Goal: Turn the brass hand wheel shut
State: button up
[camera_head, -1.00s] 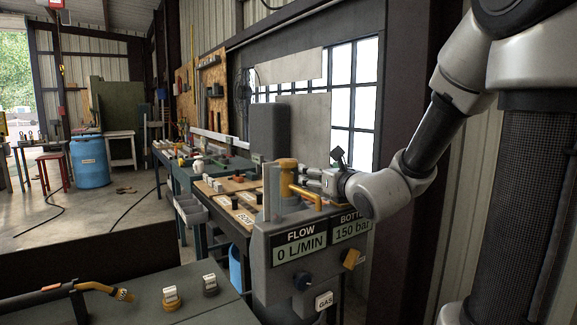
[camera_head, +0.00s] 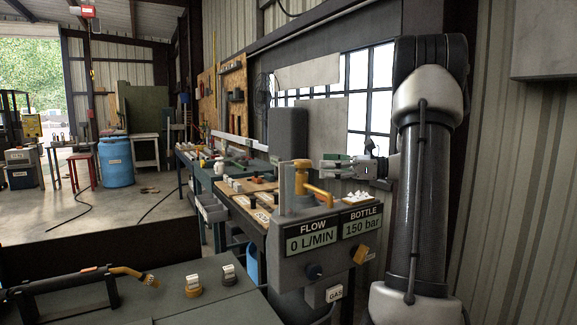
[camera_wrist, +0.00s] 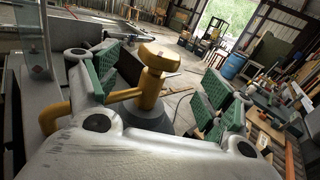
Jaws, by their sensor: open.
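The brass hand wheel (camera_head: 301,164) is a round brass cap on a stem, standing on top of the grey gas unit with a brass pipe (camera_head: 320,194) beside it. The unit's panel (camera_head: 313,241) reads FLOW 0 L/MIN and BOTTLE 150 bar. My gripper (camera_head: 324,166) points left, just right of the wheel, with its fingers apart. In the wrist view the wheel (camera_wrist: 158,57) shows between the green finger pads of my gripper (camera_wrist: 160,85), and no pad visibly touches it. The pipe (camera_wrist: 118,97) runs left from its stem.
A tall grey block (camera_head: 288,135) stands behind the wheel. A workbench (camera_head: 240,185) with several items runs back on the left. A blue barrel (camera_head: 116,162) stands farther off on open floor.

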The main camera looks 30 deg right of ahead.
aim_at(301, 160)
jog(key=x, duration=0.8)
jog(key=c, duration=1)
